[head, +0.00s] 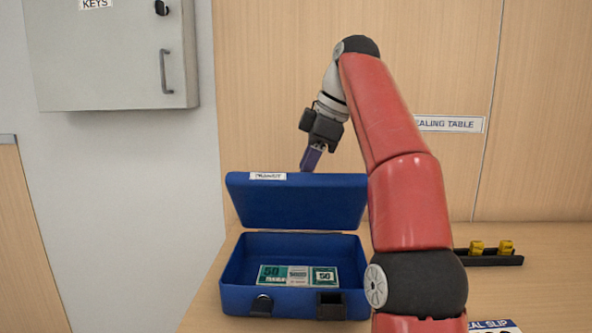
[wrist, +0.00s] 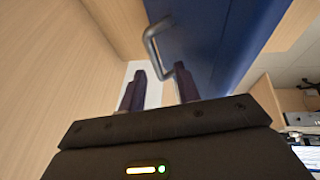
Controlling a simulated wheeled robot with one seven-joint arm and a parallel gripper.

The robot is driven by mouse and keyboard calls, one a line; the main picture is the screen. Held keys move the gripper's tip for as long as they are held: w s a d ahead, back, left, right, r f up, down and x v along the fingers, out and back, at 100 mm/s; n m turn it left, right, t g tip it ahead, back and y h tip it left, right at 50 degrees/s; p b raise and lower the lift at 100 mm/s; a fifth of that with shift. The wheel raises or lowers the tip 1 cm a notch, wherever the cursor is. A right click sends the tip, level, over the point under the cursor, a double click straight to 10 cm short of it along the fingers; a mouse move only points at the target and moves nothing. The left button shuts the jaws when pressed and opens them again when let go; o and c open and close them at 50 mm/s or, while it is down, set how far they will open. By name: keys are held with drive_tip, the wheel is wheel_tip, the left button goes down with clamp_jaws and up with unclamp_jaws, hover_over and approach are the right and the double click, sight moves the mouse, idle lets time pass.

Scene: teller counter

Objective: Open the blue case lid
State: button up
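The blue case (head: 232,296) stands on the table with its lid (head: 300,207) raised, tilted up at the back. Banknote bundles (head: 298,275) lie inside. My gripper (head: 312,158) is just above the lid's top edge, fingers pointing down; the lid may hide its tips.
A black tray with yellow pieces (head: 491,250) is right of my arm. A grey key cabinet (head: 110,65) hangs on the left wall. A wooden panel (head: 270,90) stands behind the case. A partly hidden slip sign (head: 495,326) is at front right.

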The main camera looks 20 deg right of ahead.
drive_tip(key=s+d+b, duration=0.1)
drive_tip(key=s+d, duration=0.6)
drive_tip(key=shift+d+b, duration=0.15)
drive_tip(key=shift+b, duration=0.2)
